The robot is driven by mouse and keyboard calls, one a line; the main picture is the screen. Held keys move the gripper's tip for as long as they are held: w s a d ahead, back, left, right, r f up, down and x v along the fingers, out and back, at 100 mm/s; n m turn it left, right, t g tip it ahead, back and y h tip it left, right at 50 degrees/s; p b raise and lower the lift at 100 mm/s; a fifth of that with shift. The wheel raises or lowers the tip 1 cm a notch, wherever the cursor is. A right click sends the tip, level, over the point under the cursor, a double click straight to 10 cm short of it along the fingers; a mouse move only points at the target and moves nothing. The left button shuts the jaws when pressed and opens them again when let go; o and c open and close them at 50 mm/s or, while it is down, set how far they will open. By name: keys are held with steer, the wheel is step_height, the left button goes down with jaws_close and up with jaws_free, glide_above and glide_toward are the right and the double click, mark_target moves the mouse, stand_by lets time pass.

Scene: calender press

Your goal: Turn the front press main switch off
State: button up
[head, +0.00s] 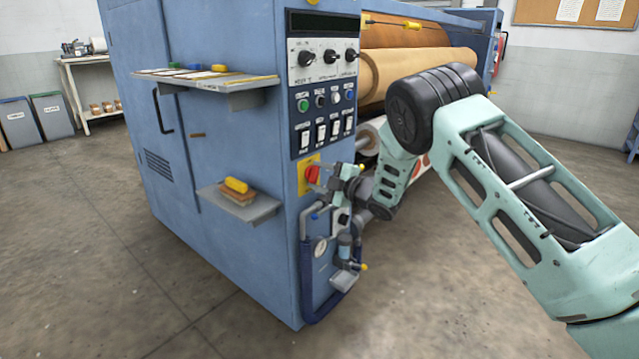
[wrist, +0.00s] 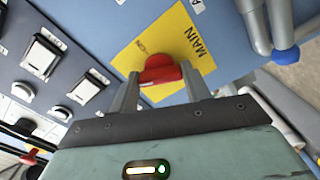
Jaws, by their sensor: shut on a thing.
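The main switch is a red rotary knob (head: 312,175) on a yellow plate (head: 304,187), low on the front panel of the blue press. In the wrist view the red knob (wrist: 161,70) sits on the yellow plate (wrist: 190,38), which carries the word MAIN. My gripper (wrist: 160,82) is at the knob, with one finger on each side of it, shut on it. In the head view my gripper (head: 331,174) reaches the knob from the right. Part of the plate's lettering is hidden, and I cannot read the knob's position.
Above the switch are white rocker switches (head: 321,133), round buttons and black dials. Hoses and a gauge (head: 320,247) hang just below. A shelf with a yellow-handled brush (head: 237,186) juts out to the left. The floor in front is clear.

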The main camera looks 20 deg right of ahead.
steer(key=n+b, duration=0.2)
steer(key=n, duration=0.2)
steer(key=shift+f+n+b, duration=0.1)
steer(key=shift+n+b, duration=0.3)
steer(key=shift+o, duration=0.2)
steer(key=o, duration=1)
steer(key=shift+c, duration=0.2)
steer(key=shift+s+d, duration=0.1)
steer(key=p+v, duration=0.3)
steer(key=v, duration=1.4)
